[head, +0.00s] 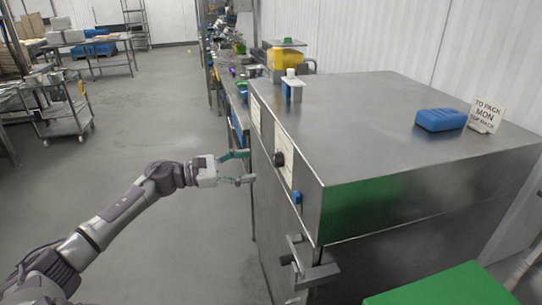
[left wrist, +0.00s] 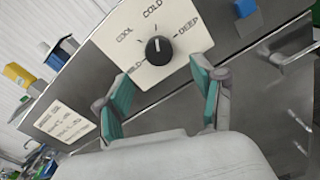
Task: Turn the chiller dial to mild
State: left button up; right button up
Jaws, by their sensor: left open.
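The chiller (head: 400,120) is a large steel cabinet on the right in the head view. Its dial (head: 279,159) is a black knob on a pale plate on the side facing my left arm. In the left wrist view the dial (left wrist: 158,50) sits on a plate lettered COOL, COLD and DEEP, with a partly hidden word ending in ILD at lower left. Its white pointer mark points up, roughly at COLD. My left gripper (head: 250,166) is open and empty, just left of the dial. In the left wrist view its fingers (left wrist: 160,78) frame the dial's lower side, apparently without touching it.
A steel door handle (head: 300,255) juts out below the dial, and a small blue part (head: 297,197) sits beside the plate. A blue block (head: 441,120) and a sign (head: 486,115) stand on top. A green surface (head: 440,285) is at front right.

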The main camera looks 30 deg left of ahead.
aim_at(278, 160)
pick_arm(q)
jog(key=p+x, duration=0.2)
jog(key=x, duration=0.4)
jog(key=shift+w, duration=0.3)
jog(key=shift+d, duration=0.15)
jog(key=c, duration=1.1)
jog(key=shift+c, duration=0.2)
pick_arm(e)
jog(key=w+r, duration=0.2)
jog(key=r, duration=0.1)
jog(key=shift+w+d, duration=0.1)
jog(key=shift+w, duration=0.25)
